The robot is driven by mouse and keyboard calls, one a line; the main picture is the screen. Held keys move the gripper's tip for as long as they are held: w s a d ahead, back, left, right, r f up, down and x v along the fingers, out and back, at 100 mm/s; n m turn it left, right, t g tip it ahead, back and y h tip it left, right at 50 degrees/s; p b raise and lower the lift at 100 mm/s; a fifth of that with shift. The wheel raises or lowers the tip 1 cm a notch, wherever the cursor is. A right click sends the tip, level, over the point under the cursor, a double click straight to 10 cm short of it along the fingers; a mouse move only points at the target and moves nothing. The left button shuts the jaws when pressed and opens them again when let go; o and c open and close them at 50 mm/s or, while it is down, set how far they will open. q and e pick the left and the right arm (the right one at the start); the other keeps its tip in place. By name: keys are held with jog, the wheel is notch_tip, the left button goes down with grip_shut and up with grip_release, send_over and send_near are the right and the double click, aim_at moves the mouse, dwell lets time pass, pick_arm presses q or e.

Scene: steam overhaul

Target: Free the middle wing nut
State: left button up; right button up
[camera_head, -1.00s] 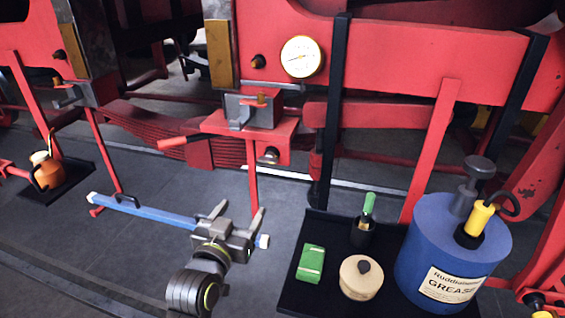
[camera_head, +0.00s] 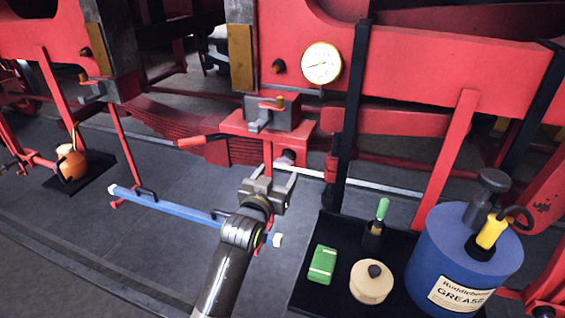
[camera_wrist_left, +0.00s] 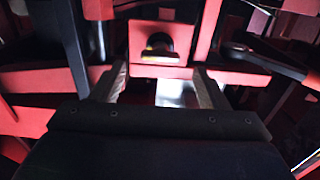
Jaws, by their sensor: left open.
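Below the bracket is a dark round knob (camera_head: 285,157), partly behind my gripper. My left gripper (camera_head: 268,174) is open and empty, its fingers pointing up toward the bracket's underside. In the left wrist view, my left gripper (camera_wrist_left: 160,80) has its fingers apart, with a red block (camera_wrist_left: 160,68) ahead. My right gripper is not in view.
A blue bar (camera_head: 165,203) runs behind my left arm. A black tray (camera_head: 300,285) at right holds a green box (camera_head: 322,265), a round tin (camera_head: 370,283), a bottle (camera_head: 375,232) and a blue grease drum (camera_head: 455,260).

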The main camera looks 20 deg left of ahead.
aim_at(283, 164)
pick_arm(q)
jog(key=shift+w+p, duration=0.35)
jog(key=shift+w, duration=2.05)
jog(key=c, duration=1)
